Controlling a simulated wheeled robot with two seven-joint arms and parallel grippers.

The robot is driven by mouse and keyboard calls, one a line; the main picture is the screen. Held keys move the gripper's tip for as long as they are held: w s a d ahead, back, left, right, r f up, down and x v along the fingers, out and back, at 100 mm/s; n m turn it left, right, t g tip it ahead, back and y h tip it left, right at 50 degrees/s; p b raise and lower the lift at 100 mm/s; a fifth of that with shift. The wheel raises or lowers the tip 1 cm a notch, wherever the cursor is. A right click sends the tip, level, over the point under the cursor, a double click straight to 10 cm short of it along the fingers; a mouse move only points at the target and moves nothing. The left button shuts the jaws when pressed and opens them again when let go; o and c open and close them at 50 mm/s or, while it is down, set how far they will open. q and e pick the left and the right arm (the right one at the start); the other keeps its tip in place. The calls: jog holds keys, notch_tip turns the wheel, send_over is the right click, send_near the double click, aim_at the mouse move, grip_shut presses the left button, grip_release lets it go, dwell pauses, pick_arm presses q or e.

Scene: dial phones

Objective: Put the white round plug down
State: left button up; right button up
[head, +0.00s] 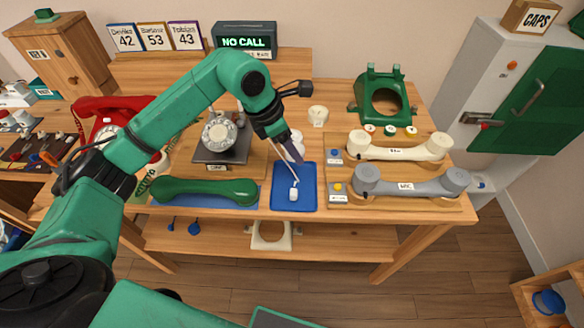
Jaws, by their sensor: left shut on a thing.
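My left gripper (291,155) reaches in from the left and points down just above the back edge of a blue tray (281,203). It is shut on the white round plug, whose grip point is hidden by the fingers. A small white piece (294,194) with a thin pale cord shows below the fingertips, over the blue tray; I cannot tell whether it touches the tray. A white rounded thing (296,143) shows partly behind the fingers. My right gripper is not in view.
A green handset (204,191) lies left of the tray. Cream (399,148) and grey (411,184) handsets lie on a wooden board at right. The tray's front is clear.

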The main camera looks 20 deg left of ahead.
pick_arm(q)
notch_tip(320, 180, down, 3)
jog(key=shift+f, duration=0.1)
notch_tip(320, 180, down, 3)
jog(key=shift+f, duration=0.6)
jog(key=o, duration=1.3)
jog(key=shift+c, duration=0.2)
jog(key=shift+r, duration=0.2)
jog(key=shift+a+r, duration=0.1)
jog(key=shift+r, duration=0.15)
jog(key=b+v, duration=0.1)
jog(key=v, duration=1)
jog(key=shift+r, duration=0.25)
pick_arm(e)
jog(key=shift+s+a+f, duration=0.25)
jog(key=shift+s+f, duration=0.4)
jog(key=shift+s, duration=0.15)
